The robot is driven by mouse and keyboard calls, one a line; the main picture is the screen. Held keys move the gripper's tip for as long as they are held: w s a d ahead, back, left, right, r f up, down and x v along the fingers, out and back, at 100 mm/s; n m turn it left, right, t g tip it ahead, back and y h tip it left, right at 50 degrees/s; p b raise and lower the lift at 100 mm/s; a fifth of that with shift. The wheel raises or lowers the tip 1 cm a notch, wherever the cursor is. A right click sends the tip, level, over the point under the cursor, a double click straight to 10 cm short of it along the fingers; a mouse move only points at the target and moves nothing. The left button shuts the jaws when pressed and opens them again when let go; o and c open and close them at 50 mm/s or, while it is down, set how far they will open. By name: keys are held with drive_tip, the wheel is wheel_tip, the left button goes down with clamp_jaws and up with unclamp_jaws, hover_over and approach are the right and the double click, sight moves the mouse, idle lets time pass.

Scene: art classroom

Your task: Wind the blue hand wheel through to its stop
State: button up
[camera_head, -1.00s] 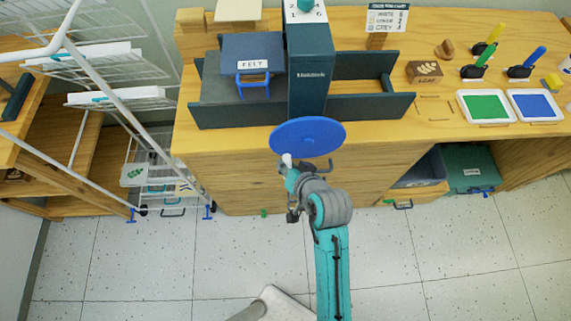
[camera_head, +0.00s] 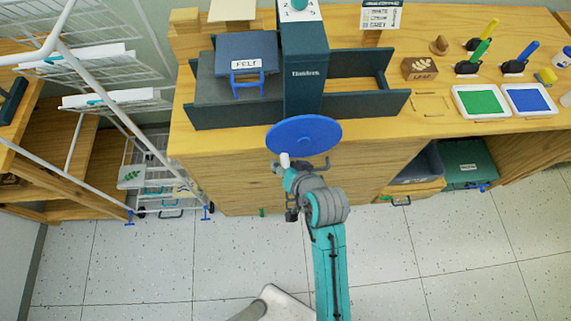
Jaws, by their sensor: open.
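The blue hand wheel (camera_head: 304,133) is a round disc on the front of the dark teal press (camera_head: 304,75), over the bench's front edge. A white knob (camera_head: 285,160) shows just below the wheel's lower left rim and looks like its handle. My gripper (camera_head: 300,167) is just below the wheel, its dark fingers spread to either side. The knob is close to the left finger; I cannot tell whether they touch. The gripper holds nothing that I can see. My wrist hides part of the space under the wheel.
A blue-grey box marked FELT (camera_head: 247,50) sits left of the press. Green (camera_head: 482,100) and blue (camera_head: 534,100) ink pads lie at the right. A white wire rack (camera_head: 110,100) stands at the left. A drawer (camera_head: 415,188) is pulled out below. Floor in front is clear.

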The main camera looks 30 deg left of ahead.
drive_tip(key=v, duration=1.2)
